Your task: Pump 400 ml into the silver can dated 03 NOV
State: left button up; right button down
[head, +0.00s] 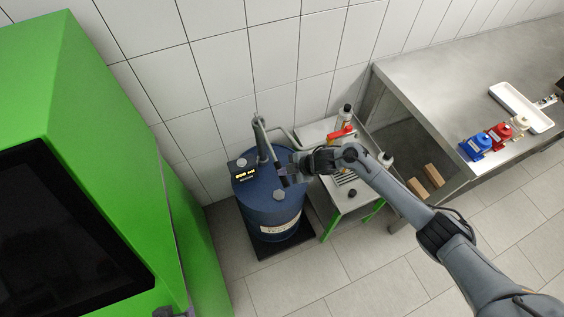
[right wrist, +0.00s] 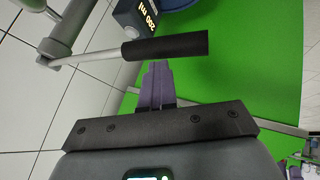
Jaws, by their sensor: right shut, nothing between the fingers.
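The blue drum (head: 268,215) stands on a dark floor base, with a grey pump (head: 262,140) on its lid. A small display (head: 243,173) is lit on the drum; in the right wrist view the display (right wrist: 148,12) appears to read 250 ml. My right gripper (head: 284,174) is over the drum's lid, beside the pump. Its fingers (right wrist: 157,82) are together and empty, with the pump's black handle grip (right wrist: 165,47) just beyond their tips. I cannot make out a silver can or a 03 NOV date. My left gripper is not in view.
A small bench (head: 348,203) with bottles and a red-topped item (head: 341,132) stands right of the drum, partly behind my right arm. A steel table (head: 440,85) holds blue (head: 475,147), red (head: 499,135) and cream (head: 520,123) containers and a white tray (head: 521,107). A green cabinet (head: 75,90) fills the left.

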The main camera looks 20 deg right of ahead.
pick_arm(q)
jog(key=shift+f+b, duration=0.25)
jog(key=shift+b, duration=0.15)
pick_arm(e)
jog(key=shift+s+f, duration=0.2)
jog(key=shift+f, duration=0.6)
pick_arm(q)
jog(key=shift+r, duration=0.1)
pick_arm(e)
jog(key=shift+r, duration=0.1)
dwell(0.4)
